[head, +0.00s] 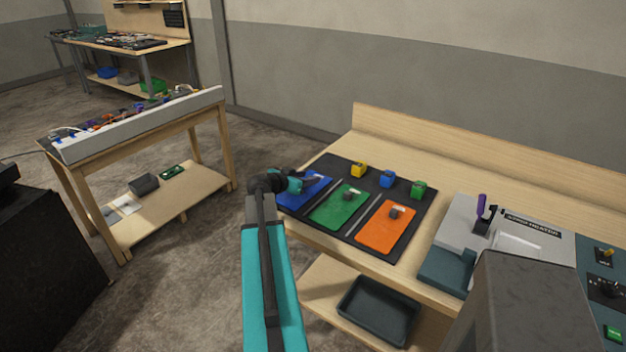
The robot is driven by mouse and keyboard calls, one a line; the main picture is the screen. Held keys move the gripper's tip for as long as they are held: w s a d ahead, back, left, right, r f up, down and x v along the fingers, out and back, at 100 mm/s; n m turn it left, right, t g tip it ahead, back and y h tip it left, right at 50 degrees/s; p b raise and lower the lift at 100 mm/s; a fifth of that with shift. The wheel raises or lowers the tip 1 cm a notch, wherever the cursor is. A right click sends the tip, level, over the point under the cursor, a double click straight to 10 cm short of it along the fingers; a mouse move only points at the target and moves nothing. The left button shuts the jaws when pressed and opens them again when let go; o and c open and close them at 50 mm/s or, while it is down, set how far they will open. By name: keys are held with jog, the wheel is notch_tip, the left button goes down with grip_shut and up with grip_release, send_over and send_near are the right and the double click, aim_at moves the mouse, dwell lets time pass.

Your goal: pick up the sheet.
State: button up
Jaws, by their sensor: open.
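Three coloured sheets lie side by side on a dark mat (340,163) on the wooden bench: a blue sheet (300,200), a green sheet (335,212) and an orange sheet (385,240). A small grey knob-like piece stands on the green sheet and another on the orange one. My gripper (314,181) is open at the blue sheet, over its upper part. My gripper and arm hide part of the blue sheet. I cannot tell whether the fingers touch it or are around anything.
Yellow (359,170), blue (388,178) and green (418,189) blocks stand behind the sheets. A grey machine with a purple-handled lever (481,206) is at the right. An empty dark tray (378,310) sits on the lower shelf. A side table (140,130) stands left.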

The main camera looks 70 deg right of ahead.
jog(key=shift+p+x, duration=0.7)
jog(key=shift+x, duration=1.1)
jog(key=shift+f, duration=0.1)
jog(key=shift+c, duration=0.5)
grip_shut()
